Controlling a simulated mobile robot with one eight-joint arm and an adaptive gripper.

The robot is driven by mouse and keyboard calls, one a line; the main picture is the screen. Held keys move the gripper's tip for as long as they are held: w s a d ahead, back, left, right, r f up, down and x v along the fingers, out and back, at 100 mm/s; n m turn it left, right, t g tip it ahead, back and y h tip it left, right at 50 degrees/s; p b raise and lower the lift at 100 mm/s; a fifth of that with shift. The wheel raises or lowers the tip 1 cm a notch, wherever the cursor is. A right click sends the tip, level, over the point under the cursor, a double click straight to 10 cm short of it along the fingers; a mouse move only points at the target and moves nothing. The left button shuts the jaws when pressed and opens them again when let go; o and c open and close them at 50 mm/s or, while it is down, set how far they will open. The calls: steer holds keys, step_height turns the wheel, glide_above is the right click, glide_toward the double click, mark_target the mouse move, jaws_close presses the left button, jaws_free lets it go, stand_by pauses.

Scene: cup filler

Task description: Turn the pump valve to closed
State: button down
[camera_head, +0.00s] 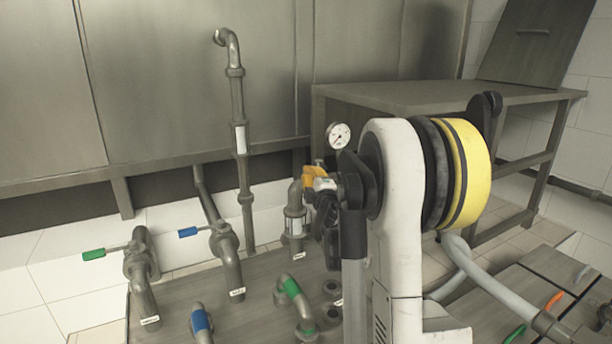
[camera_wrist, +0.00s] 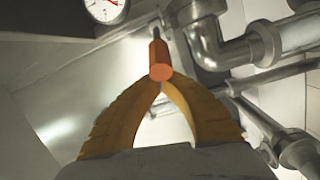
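A valve handle with an orange-red grip (camera_wrist: 159,58) is in the upper middle of the wrist view, its round end toward me. My gripper (camera_wrist: 161,84) has two yellow-orange fingers that arch inward and meet at the tips, right at the lower end of that grip. The grip covers part of the tips. I cannot tell whether they pinch it or only press against it. In the head view my gripper (camera_head: 316,176) is by the pipes under the gauge, largely hidden by my arm. The orange-red grip cannot be made out there.
A round gauge (camera_head: 339,136) stands just above my gripper. A green-handled valve (camera_head: 94,254) and a blue-handled valve (camera_head: 188,232) are on pipes at the left. A tall pipe (camera_head: 238,108) rises behind. A steel table (camera_head: 412,95) stands at the back right.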

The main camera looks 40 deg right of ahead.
steer(key=shift+s+d, duration=0.1)
steer(key=shift+s+d, duration=0.15)
steer(key=shift+s, duration=0.2)
steer(key=shift+s+d, duration=1.4)
steer(key=shift+d, duration=0.2)
steer(key=shift+s+d, duration=0.4)
steer(key=shift+d, duration=0.2)
